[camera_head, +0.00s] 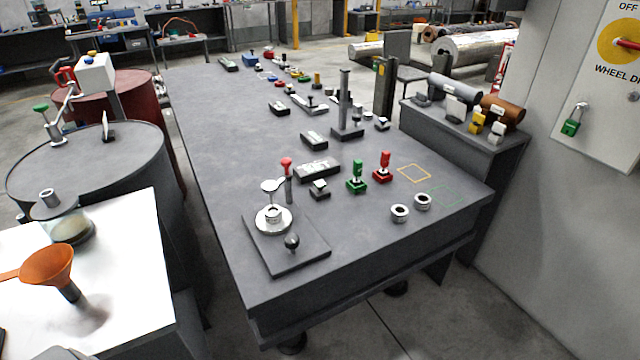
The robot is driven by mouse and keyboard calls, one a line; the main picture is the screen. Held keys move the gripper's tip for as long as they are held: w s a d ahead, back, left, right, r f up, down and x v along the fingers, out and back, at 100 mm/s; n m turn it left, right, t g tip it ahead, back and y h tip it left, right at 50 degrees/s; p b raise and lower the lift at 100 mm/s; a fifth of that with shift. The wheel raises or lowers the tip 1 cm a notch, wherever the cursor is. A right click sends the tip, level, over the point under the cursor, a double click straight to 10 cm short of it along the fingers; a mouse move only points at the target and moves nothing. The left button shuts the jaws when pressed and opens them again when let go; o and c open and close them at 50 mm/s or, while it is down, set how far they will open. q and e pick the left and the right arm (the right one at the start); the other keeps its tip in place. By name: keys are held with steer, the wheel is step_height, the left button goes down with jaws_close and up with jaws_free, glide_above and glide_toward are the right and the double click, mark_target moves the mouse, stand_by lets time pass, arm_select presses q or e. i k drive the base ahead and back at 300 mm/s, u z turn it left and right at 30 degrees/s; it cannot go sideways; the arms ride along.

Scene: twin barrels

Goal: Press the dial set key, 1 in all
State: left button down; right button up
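I cannot single out a dial set key at this size. At the table's near left end, a dark plate (313,254) carries a pale round base (262,222) with a metal ring on it, a small disc above, a red-topped post (287,180) and a black ball knob (292,241). A small dark block with a pale top (320,188) stands behind the plate, beside a long dark block (317,169). A dark upright column on a base (346,131) stands farther back.
The long grey table (225,165) has free room along its left side. Green (357,180) and red (383,168) handled pieces and two metal rings (400,213) stand near the right. Two barrels (80,165) and a white table with an orange funnel (48,265) are at left.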

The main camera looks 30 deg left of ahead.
mark_target(321, 184)
steer(key=z, duration=0.75)
steer(key=i, duration=1.8)
steer(key=u, duration=2.15)
